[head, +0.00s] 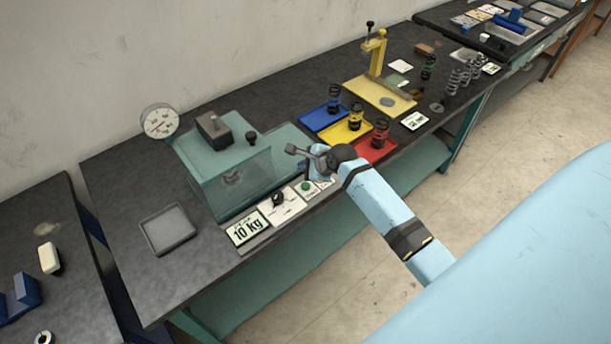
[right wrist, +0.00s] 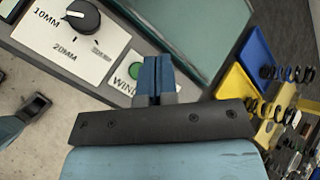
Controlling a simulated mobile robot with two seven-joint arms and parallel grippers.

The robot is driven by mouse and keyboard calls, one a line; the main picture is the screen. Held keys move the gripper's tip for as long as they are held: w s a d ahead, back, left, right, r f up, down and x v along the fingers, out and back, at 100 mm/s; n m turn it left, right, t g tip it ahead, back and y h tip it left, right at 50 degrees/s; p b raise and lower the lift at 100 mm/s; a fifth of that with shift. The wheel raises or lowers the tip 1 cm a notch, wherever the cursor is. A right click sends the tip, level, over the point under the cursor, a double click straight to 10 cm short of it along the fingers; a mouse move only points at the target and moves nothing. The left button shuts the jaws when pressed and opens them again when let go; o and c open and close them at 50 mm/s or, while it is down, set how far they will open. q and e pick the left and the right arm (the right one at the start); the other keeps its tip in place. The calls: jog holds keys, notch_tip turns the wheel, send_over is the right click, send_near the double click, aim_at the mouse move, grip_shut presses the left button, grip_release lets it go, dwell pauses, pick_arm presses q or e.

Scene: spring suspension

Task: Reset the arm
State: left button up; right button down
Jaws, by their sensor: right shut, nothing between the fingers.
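My right arm comes in from the lower right of the head view. Its gripper (head: 298,152) is over the front of the bench, beside the right end of the green test machine (head: 222,190). In the right wrist view the right gripper (right wrist: 157,65) is shut and empty. There its fingers overlap the edge of the control panel (right wrist: 90,60), near a green button (right wrist: 136,73); I cannot tell whether they touch. A black knob (right wrist: 82,17) marked 10MM and 20MM is on that panel. My left gripper is not in view.
Blue (head: 318,120), yellow (head: 340,134) and red (head: 366,152) trays with springs lie right of the machine. A yellow press (head: 375,56) stands behind. A round dial gauge (head: 159,122), a 10 kg card (head: 247,229) and an empty grey tray (head: 168,230) are at left.

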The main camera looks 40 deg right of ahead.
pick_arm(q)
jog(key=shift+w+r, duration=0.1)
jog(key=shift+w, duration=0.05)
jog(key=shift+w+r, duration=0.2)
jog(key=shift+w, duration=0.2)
pick_arm(e)
jog(key=shift+s+a+f, duration=0.1)
jog(key=shift+s+f, duration=0.1)
jog(key=s+f+n, duration=0.1)
jog(key=s+a+f+n, duration=0.1)
jog(key=s+n, duration=0.1)
jog(key=s+a+f+n, duration=0.1)
jog(key=shift+s+a+n, duration=0.2)
jog(key=shift+a+n, duration=0.05)
jog(key=shift+n, duration=0.05)
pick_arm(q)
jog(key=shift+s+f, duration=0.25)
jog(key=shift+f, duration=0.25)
pick_arm(e)
jog(key=s+a+f+n+t, duration=0.1)
jog(key=s+a+n, duration=0.5)
jog(key=s+n, duration=0.4)
jog(key=s+a+f+n+t, duration=0.1)
jog(key=s+a+n, duration=0.6)
jog(key=s+n, duration=0.4)
jog(key=shift+s+n, duration=0.3)
jog(key=shift+s, duration=0.2)
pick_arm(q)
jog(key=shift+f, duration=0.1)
